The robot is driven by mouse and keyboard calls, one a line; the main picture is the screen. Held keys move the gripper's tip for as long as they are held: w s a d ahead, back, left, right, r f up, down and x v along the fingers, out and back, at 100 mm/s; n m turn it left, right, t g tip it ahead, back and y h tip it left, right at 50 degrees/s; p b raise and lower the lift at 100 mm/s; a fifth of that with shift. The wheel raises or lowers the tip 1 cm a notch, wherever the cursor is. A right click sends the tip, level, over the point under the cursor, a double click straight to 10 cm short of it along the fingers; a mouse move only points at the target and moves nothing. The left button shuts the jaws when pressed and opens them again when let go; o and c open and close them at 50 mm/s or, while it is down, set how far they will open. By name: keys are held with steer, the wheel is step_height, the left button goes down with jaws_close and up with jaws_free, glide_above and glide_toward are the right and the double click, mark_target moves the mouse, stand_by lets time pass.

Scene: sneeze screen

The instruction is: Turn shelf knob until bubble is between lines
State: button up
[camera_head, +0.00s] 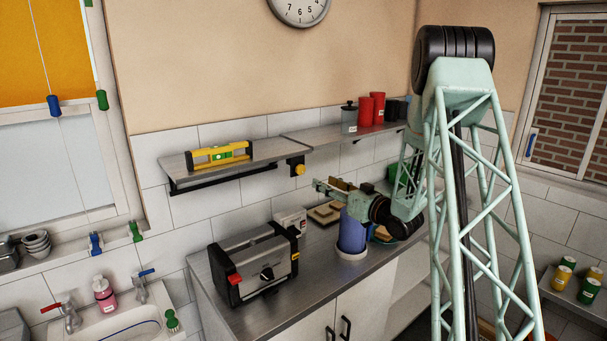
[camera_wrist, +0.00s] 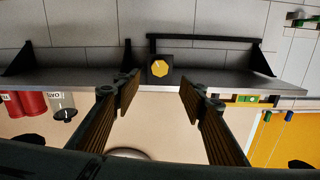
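The yellow shelf knob (camera_head: 299,170) sits on a dark block under the right end of the left shelf (camera_head: 262,151). In the wrist view, which is upside down, the knob (camera_wrist: 160,69) shows between and beyond my fingertips. A yellow spirit level (camera_head: 203,158) with a green vial (camera_head: 222,151) lies on that shelf; part of it shows in the wrist view (camera_wrist: 233,99). The bubble is too small to read against the lines. My gripper (camera_head: 318,186) is open and empty, apart from the knob, and it also shows in the wrist view (camera_wrist: 160,94).
A second shelf (camera_head: 325,139) at right holds red canisters (camera_head: 378,107) and a grey jar (camera_head: 349,119). Below, a toaster (camera_head: 255,267), a blue container (camera_head: 351,232) and boards (camera_head: 325,213) stand on the counter (camera_head: 310,262). The wall before my gripper is clear around the knob.

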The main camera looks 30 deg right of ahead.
mark_target(302, 172)
steer(key=shift+w, duration=0.1)
steer(key=shift+p+x, duration=1.5)
steer(key=shift+x, duration=5.3)
steer(key=shift+c, duration=0.2)
steer(key=c, duration=0.8)
